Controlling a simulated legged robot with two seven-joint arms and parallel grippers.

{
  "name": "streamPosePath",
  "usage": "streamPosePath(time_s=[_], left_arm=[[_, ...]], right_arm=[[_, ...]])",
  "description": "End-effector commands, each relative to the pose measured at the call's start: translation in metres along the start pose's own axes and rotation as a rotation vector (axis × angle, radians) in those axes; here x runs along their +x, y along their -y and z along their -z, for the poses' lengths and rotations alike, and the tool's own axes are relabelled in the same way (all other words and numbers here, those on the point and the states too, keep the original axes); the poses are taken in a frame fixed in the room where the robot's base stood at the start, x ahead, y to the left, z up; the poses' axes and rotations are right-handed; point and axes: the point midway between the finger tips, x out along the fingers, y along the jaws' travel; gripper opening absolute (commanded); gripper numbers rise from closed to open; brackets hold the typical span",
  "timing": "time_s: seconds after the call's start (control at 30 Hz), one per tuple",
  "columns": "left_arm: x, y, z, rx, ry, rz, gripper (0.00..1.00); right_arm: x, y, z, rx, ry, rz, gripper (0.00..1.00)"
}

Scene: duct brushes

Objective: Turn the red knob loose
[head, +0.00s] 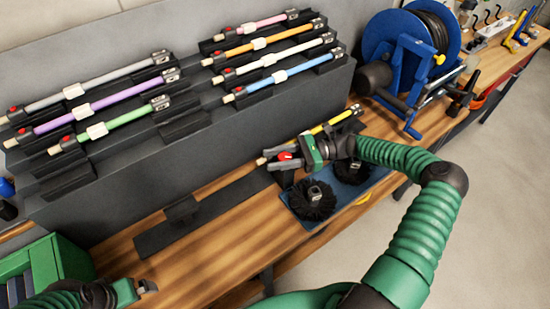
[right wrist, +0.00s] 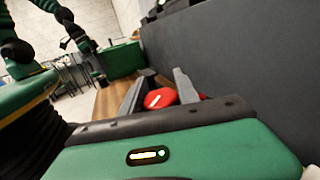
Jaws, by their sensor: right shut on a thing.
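The red knob (head: 285,156) sits near the left end of the yellow rod (head: 338,120), which lies by the front of the dark rack. My right gripper (head: 283,158) has its two grey fingers on either side of the knob and is shut on it. The knob (right wrist: 160,98) also shows red with a white mark between the fingers in the right wrist view. My gripper and arm hide the middle of the rod. My left gripper (head: 148,286) is low at the left, away from the rod; its jaw opening is unclear.
A dark rack (head: 130,200) holds several coloured rods, with red knobs on many. A blue reel (head: 405,60) stands at the back right. A green box (head: 45,265) is at the lower left.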

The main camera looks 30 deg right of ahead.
Motion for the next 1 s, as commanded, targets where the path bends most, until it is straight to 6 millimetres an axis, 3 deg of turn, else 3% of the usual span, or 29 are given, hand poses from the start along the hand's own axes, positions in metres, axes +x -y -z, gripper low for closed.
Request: streamPosePath(time_s=[0.3,0.83,0.87,1.0], left_arm=[[0.0087,0.0,-0.002,0.0,0.0,0.0,1.0],[0.0093,0.0,-0.0022,0.0,0.0,0.0,1.0],[0.0093,0.0,-0.0022,0.0,0.0,0.0,1.0],[0.0093,0.0,-0.0022,0.0,0.0,0.0,1.0]], right_arm=[[-0.001,-0.0015,0.0011,-0.003,-0.003,-0.115,0.0],[-0.0013,-0.0026,0.0013,-0.001,-0.004,-0.136,0.0],[-0.0013,-0.0027,0.0013,-0.001,-0.004,-0.136,0.41],[-0.0011,-0.0031,0.0012,0.0,-0.003,-0.137,0.59]])
